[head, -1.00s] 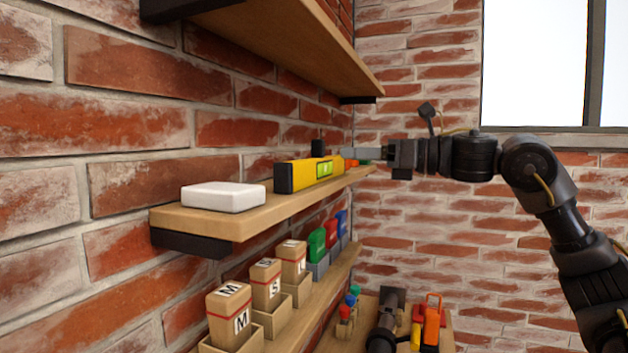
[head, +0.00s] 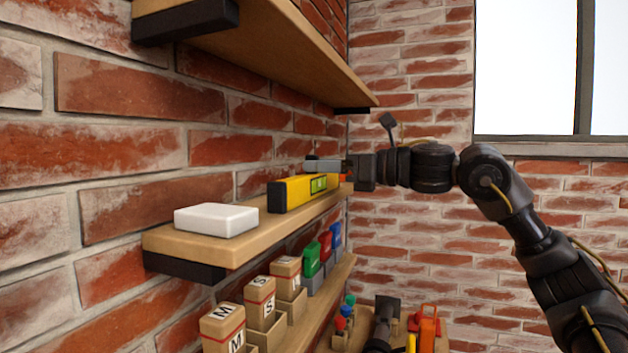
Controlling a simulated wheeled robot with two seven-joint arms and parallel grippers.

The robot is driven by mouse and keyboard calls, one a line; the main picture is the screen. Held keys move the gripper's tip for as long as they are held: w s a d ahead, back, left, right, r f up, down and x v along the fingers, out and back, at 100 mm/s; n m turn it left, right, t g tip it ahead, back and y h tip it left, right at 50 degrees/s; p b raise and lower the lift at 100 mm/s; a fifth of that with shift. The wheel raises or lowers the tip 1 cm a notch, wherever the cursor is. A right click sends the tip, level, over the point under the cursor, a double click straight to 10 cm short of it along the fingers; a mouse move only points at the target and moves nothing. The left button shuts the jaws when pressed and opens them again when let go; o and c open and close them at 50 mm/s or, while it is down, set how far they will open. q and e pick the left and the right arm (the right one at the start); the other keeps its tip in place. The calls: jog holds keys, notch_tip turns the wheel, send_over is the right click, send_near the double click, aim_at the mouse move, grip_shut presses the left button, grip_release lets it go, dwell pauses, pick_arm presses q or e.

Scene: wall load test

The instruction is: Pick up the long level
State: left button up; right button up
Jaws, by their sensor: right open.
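The long level (head: 303,192) is yellow with black ends and a green vial window. It lies along the middle shelf (head: 255,241), pointing away toward the back corner. My right gripper (head: 322,164) comes in from the right. It is open, with its fingers at the far end of the level, at or just above its top. I cannot tell whether they touch it. The level's far end is partly hidden there.
A white box (head: 216,219) lies on the same shelf, nearer than the level. An upper shelf (head: 290,50) overhangs. Below stand lettered wooden blocks (head: 222,327) and green, red and blue items (head: 325,245). Open space lies right of the shelves.

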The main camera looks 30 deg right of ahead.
jog(key=p+x, duration=0.1)
jog(key=x, duration=0.3)
jog(key=shift+w+a+p, duration=0.2)
jog(key=shift+p, duration=0.1)
jog(key=shift+s+d, duration=0.15)
jog(key=shift+d, duration=0.05)
jog(key=shift+c, duration=0.6)
grip_shut()
